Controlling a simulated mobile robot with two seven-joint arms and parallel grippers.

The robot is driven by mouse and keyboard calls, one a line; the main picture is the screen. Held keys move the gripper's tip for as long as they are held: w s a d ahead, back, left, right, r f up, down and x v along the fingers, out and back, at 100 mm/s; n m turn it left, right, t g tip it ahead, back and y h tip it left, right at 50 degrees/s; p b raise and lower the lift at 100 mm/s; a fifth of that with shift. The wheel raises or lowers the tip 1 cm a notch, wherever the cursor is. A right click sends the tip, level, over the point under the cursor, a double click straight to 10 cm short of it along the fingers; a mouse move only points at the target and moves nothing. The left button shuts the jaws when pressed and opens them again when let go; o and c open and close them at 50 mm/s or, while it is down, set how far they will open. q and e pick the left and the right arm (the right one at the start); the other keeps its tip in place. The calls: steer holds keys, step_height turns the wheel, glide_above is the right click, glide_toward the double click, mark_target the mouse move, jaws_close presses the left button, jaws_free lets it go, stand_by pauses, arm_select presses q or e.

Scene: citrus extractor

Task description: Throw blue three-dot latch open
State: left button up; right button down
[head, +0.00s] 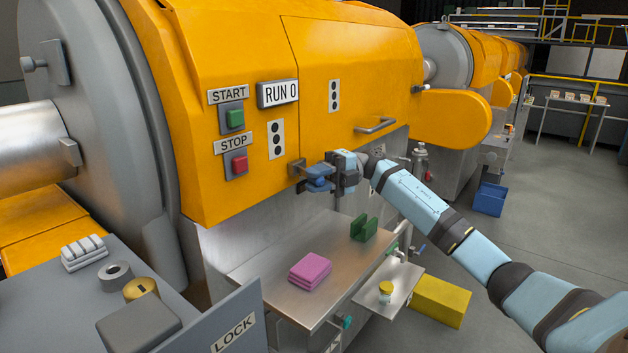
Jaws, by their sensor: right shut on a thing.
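A white plate with three black dots (276,140) is on the orange housing, right of the STOP button. Just below and right of it, a small metal latch bracket (297,168) sits at the lower edge of the orange door. My right gripper (318,178) is at this bracket, shut on the blue latch there. The gripper and the latch are both bluish, and the fingers hide most of the latch, so its exact angle cannot be told. Another dotted plate (334,95) is higher on the door. My left gripper is not in view.
A metal shelf (255,262) below holds pink pads (310,270) and a green holder (364,228). A small side tray (405,283) carries a yellow-lidded jar (385,291). The door handle (375,125) juts out above my right arm. A LOCK panel (240,325) stands in front.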

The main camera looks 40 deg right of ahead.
steer(key=c, duration=0.9)
jaws_free()
steer(key=shift+c, duration=0.2)
steer(key=s+d+b, duration=0.1)
steer(key=d, duration=1.2)
steer(key=shift+d, duration=0.35)
